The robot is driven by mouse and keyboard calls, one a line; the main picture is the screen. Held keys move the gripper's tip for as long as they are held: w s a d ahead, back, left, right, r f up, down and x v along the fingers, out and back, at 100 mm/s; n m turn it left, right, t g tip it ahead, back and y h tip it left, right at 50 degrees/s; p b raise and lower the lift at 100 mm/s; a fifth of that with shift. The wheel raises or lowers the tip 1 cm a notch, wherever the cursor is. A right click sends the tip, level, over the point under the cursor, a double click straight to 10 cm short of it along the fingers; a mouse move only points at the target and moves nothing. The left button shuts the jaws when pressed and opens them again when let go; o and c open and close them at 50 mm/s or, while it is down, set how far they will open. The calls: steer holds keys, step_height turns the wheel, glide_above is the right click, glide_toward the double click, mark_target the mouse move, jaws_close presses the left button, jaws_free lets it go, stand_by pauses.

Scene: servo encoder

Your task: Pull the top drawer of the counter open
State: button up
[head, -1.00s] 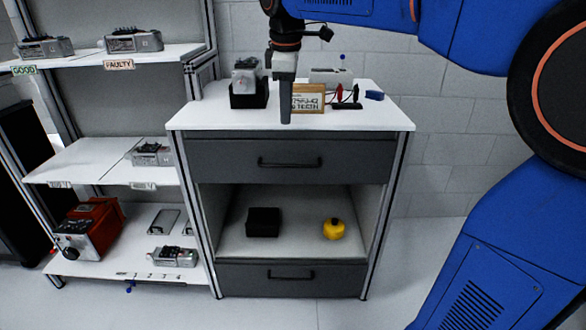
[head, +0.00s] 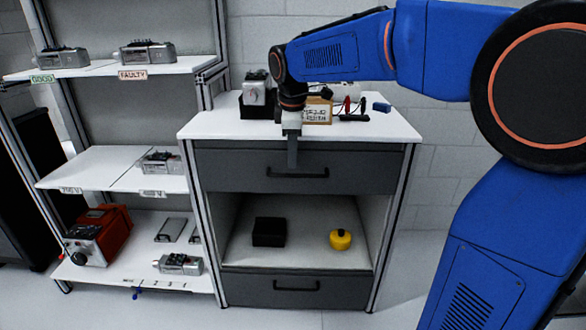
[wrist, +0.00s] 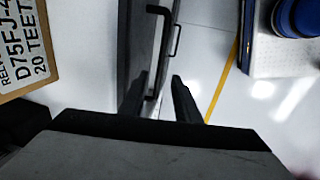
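The counter's top drawer (head: 350,172) is grey and appears shut, flush with the frame. Its black bar handle (head: 312,175) runs across the front, and it also shows in the wrist view (wrist: 164,50). My gripper (head: 292,165) points down in front of the drawer, its tips at the handle's height, left of its middle. In the wrist view my gripper (wrist: 158,80) is open with a gap between its two dark fingers. The handle lies between the fingertips; I cannot tell whether either finger touches it.
The white countertop (head: 220,125) holds a black bin, a sign (head: 318,110), and a blue block (head: 381,107). The open bay below holds a black box (head: 269,232) and a yellow object (head: 340,239). A shelf rack (head: 110,165) stands left. Floor right of the counter is clear.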

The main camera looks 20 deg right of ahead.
mark_target(293, 175)
steer(key=shift+w+d+f, duration=0.1)
steer(key=shift+w+f, duration=0.1)
steer(key=shift+f, duration=0.7)
steer(key=shift+w+f, duration=0.15)
steer(key=shift+f, duration=0.8)
steer(key=shift+w+d+f, duration=0.1)
steer(key=shift+w+f, duration=0.1)
steer(key=shift+f, duration=0.7)
jaws_close()
